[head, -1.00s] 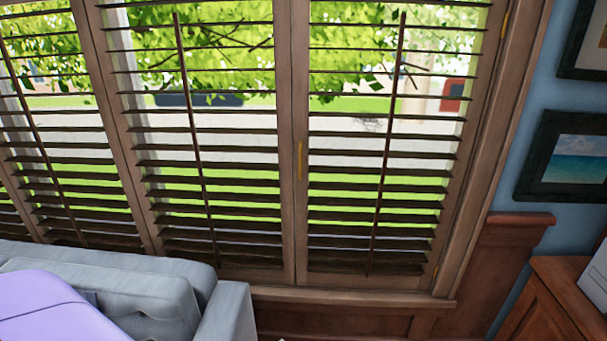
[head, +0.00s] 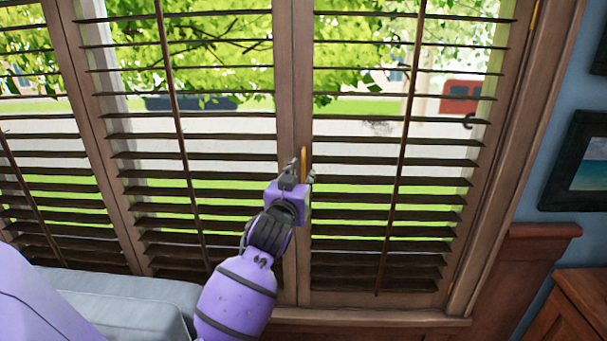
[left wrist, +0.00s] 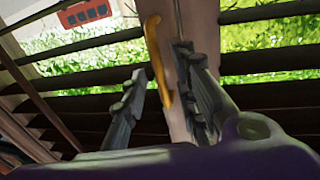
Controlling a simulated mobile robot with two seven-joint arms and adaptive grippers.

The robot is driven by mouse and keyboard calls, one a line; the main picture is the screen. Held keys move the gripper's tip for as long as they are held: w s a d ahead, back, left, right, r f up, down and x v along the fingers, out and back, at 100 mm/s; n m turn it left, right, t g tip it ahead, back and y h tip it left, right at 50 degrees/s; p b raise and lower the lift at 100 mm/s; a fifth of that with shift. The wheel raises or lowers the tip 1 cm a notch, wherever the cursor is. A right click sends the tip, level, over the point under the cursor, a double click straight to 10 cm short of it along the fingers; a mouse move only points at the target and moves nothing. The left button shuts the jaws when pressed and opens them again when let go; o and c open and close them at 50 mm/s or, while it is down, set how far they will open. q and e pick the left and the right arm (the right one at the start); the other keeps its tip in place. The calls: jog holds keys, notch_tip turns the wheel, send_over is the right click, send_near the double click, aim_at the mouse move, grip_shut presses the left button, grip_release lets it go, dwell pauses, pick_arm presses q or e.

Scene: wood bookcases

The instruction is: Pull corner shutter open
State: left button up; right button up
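The corner shutter (head: 402,160) is the right-hand slatted wood panel in the head view. It looks shut, flush with its frame. Its yellow handle (head: 303,157) is upright on the panel's left stile. My left gripper (head: 302,172) is at the lower part of this handle, partly covering it. In the left wrist view the two fingers (left wrist: 163,105) are apart, with the handle (left wrist: 157,62) showing between them. The fingers look open, and a gap shows on the left side of the handle. Whether the right finger touches the handle is unclear. My right gripper is not in view.
More slatted shutters (head: 185,160) stand to the left. A grey sofa (head: 130,300) is below them at the lower left. A wood cabinet (head: 575,310) and a framed picture (head: 580,165) are at the right. The area in front of the corner shutter looks clear.

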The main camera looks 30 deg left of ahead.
pick_arm(q)
jog(key=shift+x, duration=1.1)
grip_shut()
